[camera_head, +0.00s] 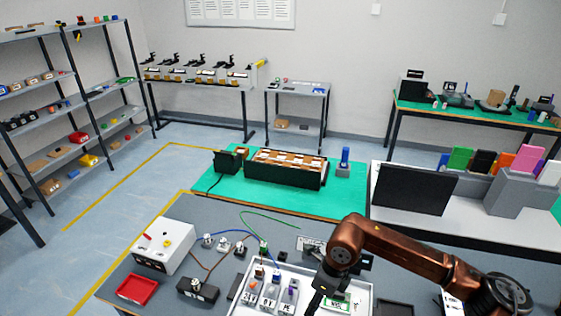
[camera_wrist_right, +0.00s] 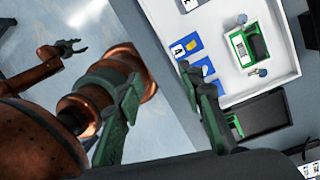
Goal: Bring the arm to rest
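My right arm (camera_head: 415,257), copper-brown, reaches in from the right over the front workbench in the head view. Its gripper, dark in that view, hangs over the white tray (camera_head: 243,311) and partly hides it. In the right wrist view my right gripper (camera_wrist_right: 160,85) has its two green fingers wide apart with nothing between them. The tray's corner lies beyond the fingers, to the right. My left gripper is outside the head view. In the wrist view a small dark gripper (camera_wrist_right: 72,47) on a copper arm, my left one, shows at upper left, its fingers apart and empty.
The tray holds grey labelled blocks (camera_head: 272,288) and a green-and-white part (camera_wrist_right: 243,48). A white box (camera_head: 165,247), a red tray (camera_head: 137,290) and loose wires lie left of it. A mini conveyor (camera_head: 285,170) stands on the green mat behind. Floor at left is clear.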

